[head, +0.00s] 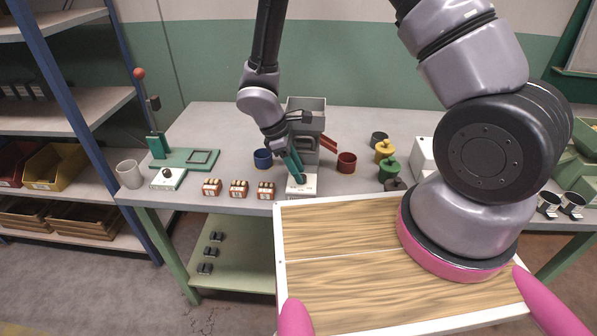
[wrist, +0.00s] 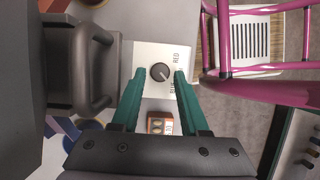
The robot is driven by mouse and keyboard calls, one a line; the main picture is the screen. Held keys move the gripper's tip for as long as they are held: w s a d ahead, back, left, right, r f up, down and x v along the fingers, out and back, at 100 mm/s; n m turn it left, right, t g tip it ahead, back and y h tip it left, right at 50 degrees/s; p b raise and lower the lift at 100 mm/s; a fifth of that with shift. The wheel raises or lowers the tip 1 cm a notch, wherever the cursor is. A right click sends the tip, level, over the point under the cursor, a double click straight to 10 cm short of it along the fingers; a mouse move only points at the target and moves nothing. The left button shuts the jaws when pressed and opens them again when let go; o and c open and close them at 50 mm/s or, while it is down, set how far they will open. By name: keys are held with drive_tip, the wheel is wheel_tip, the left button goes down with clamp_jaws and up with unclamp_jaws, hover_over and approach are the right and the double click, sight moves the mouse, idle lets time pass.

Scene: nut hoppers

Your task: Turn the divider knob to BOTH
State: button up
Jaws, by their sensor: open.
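The divider knob (wrist: 160,72) is a dark round knob on a white panel (wrist: 150,51) in the wrist view. A pale mark shows on its lower right side. The panel's lettering reads RED and, partly covered, what looks like BLUE; I cannot make out BOTH. My gripper (wrist: 160,76) is open, its green fingers on either side of the knob, with gaps visible. In the head view my gripper (head: 297,171) points down at the white panel (head: 302,188) in front of the grey hopper (head: 306,104); the knob is mostly hidden there.
A blue cup (head: 263,158) stands left of the hopper, a red cup (head: 347,162) right, near a red chute (head: 328,143). Several small boxes (head: 239,189) line the table's front left. A green lever press (head: 185,158) stands farther left. Yellow and green containers (head: 388,168) stand right.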

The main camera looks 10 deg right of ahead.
drive_tip(key=shift+d+f, duration=0.2)
drive_tip(key=shift+f, duration=0.3)
drive_tip(key=shift+c, duration=0.3)
clamp_jaws()
drive_tip(key=shift+n, duration=0.3)
drive_tip(key=n, duration=0.1)
drive_tip(key=n+t, duration=0.1)
drive_tip(key=n, duration=0.1)
drive_tip(key=shift+s+t, duration=0.25)
drive_tip(key=shift+t, duration=0.05)
drive_tip(key=shift+s+n+t+y, duration=0.1)
drive_tip(key=shift+n+t+y, duration=0.25)
drive_tip(key=shift+n, duration=0.9)
drive_tip(key=shift+s+n+t+y, duration=0.15)
drive_tip(key=shift+n+t, duration=0.3)
drive_tip(key=shift+n, duration=0.8)
drive_tip(key=shift+w, duration=0.15)
